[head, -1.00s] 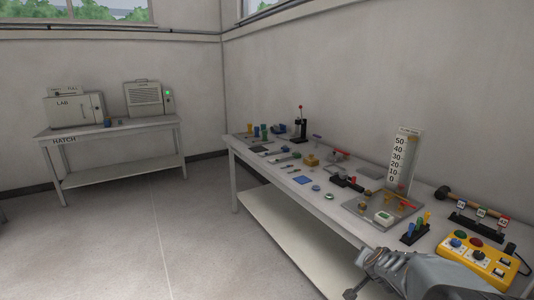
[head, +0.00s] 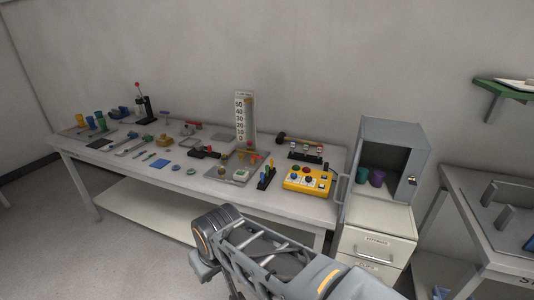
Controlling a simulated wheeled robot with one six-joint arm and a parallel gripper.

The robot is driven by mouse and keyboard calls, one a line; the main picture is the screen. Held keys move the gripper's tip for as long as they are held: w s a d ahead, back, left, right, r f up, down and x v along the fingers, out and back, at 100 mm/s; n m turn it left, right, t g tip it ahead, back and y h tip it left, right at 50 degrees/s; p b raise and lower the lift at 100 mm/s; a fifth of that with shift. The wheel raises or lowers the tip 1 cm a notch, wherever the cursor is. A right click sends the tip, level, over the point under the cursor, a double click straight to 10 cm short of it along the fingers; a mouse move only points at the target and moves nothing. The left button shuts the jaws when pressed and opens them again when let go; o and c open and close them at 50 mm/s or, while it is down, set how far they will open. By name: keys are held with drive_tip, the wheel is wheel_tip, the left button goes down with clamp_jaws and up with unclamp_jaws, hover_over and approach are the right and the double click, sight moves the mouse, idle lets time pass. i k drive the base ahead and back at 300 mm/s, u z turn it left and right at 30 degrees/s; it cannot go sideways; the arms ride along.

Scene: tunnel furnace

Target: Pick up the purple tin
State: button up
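The purple tin (head: 377,178) stands in the open grey cabinet (head: 393,134) right of the long table, beside a teal tin (head: 362,174) on its left. Both look upright on the cabinet floor. My arm reaches up from the bottom of the head view, in front of the table's near edge. My gripper (head: 204,266) seems to be at its far lower-left end, partly hidden by the arm, well left of the cabinet and apart from the tin. I cannot tell whether its fingers are open or shut.
The cabinet door (head: 342,190) is swung out on the left. White drawers (head: 376,240) are below the cabinet. The long table (head: 210,185) holds a yellow control box (head: 307,180), a scale board and small parts. Another table (head: 490,230) stands at right, under a green wall shelf (head: 503,90).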

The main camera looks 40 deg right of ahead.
sight(378, 176)
drive_tip(key=z, duration=0.5)
drive_tip(key=k, duration=0.65)
drive_tip(key=z, duration=0.95)
drive_tip(key=k, duration=0.6)
drive_tip(key=u, duration=0.4)
drive_tip(key=i, duration=1.3)
drive_tip(key=z, duration=0.8)
drive_tip(key=i, duration=0.3)
drive_tip(key=z, duration=0.25)
drive_tip(key=k, duration=0.5)
drive_tip(key=z, duration=0.8)
drive_tip(key=i, duration=0.8)
drive_tip(key=u, duration=0.75)
